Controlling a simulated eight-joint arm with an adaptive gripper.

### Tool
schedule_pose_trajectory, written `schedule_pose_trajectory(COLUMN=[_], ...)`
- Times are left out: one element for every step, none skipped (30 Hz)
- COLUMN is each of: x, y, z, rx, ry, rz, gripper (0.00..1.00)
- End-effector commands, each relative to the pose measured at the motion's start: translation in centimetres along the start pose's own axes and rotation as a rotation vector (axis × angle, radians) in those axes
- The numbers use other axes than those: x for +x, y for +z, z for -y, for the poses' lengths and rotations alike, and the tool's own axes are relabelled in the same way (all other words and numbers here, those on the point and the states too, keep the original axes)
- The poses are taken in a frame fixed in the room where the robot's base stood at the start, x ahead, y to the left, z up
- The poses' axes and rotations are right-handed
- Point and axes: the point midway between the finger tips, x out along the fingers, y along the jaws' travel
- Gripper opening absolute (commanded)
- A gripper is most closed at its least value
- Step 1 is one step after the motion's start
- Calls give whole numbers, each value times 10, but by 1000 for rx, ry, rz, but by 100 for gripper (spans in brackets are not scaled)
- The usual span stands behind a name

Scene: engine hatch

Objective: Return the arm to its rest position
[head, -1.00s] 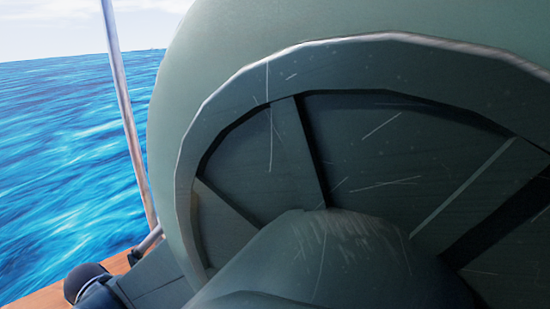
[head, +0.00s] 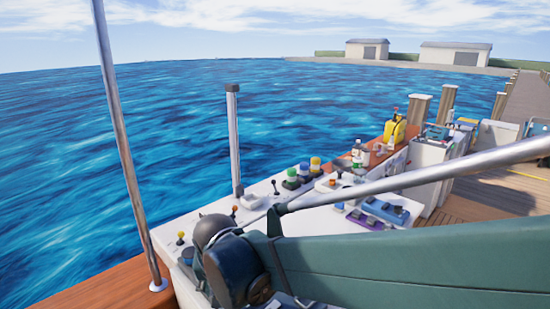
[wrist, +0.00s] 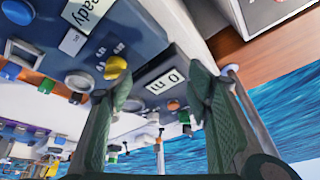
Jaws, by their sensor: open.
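My gripper (wrist: 157,95) is open in the wrist view. Its two green, ridged fingers stand apart, and I see nothing held between them. A dark blue panel (wrist: 145,50) with labels and a yellow knob (wrist: 115,67) lies beyond the fingertips. I cannot tell how far away it is. In the head view my green arm crosses the lower right, with a dark joint in front of the console. I cannot make out my gripper in that view.
A white console (head: 255,205) carries coloured buttons (head: 303,171) and small levers. A grey post (head: 233,140) and a metal rail pole (head: 125,140) stand at the left. A yellow object (head: 394,133) stands farther back. Open water lies beyond; wooden deck (head: 490,195) shows at right.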

Motion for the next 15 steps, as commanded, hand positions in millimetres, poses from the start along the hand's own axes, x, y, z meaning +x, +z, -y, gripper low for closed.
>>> schedule_pose_trajectory(x=[-6,-9,-12,-15,-18,-22,-25,-28,-32,-34,-37,-41,-43,-46,-50], y=[-2,-2,-2,-3,-3,-4,-3,-3,-2,-2,-2,-1,0,1,2], z=[-16,-23,-33,-41,-48,-58,-65,-73,-83,-90,-97,-106,-113,-120,-129], rx=[6,6,6,7,7,8,8,8,9,9,10,11,11,12,12], ry=[2,2,1,1,1,1,1,2,3,3,3,3,4,4,6], rz=[-4,-5,-8,-11,-14,-18,-20,-23,-26,-29,-32,-36,-39,-42,-46], gripper=[50,50,50,50,50,50,50,50,50,50,50,50,50,50,50])
